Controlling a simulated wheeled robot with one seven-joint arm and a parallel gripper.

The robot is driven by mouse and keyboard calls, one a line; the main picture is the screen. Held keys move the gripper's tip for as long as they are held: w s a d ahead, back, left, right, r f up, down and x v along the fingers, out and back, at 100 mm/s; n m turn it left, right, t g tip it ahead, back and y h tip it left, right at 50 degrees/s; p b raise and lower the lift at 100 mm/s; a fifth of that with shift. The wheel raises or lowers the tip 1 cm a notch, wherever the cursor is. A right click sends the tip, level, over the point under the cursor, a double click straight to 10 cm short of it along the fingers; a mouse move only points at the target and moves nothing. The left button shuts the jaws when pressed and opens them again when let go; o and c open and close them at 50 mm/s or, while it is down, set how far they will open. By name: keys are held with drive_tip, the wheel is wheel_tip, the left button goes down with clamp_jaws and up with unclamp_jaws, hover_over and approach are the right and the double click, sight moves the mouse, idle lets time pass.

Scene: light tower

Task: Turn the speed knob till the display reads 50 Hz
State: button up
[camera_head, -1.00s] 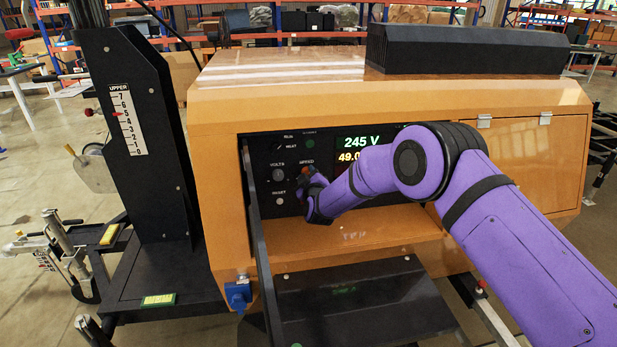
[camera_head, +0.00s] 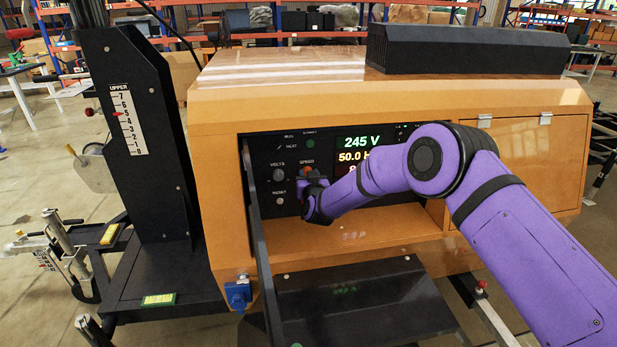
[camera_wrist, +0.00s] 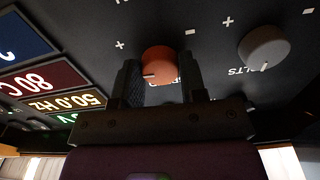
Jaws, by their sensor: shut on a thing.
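The orange-red speed knob (camera_wrist: 160,64) sits between the two dark fingers of my gripper (camera_wrist: 160,82) in the wrist view, and the fingers are shut on it. In the head view, the knob (camera_head: 306,169) shows as a small orange patch under the SPEED label, partly hidden by my gripper (camera_head: 309,177). The display (camera_head: 357,148) reads 245 V and 50.0 Hz in the head view; its lower row is mostly hidden by my arm. The Hz readout (camera_wrist: 45,104) also shows 50.0 HZ in the wrist view.
The grey volts knob (camera_wrist: 264,47) is beside the speed knob; it also shows in the head view (camera_head: 278,174). A white reset button (camera_head: 280,200) is below it. An open black panel door (camera_head: 262,245) stands at the recess's left edge.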

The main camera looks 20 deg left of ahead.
drive_tip(key=shift+m, duration=0.5)
drive_tip(key=o, duration=0.9)
drive_tip(key=shift+s, duration=0.1)
drive_tip(key=v, duration=1)
drive_tip(key=shift+s+d, duration=0.2)
drive_tip(key=shift+s, duration=0.1)
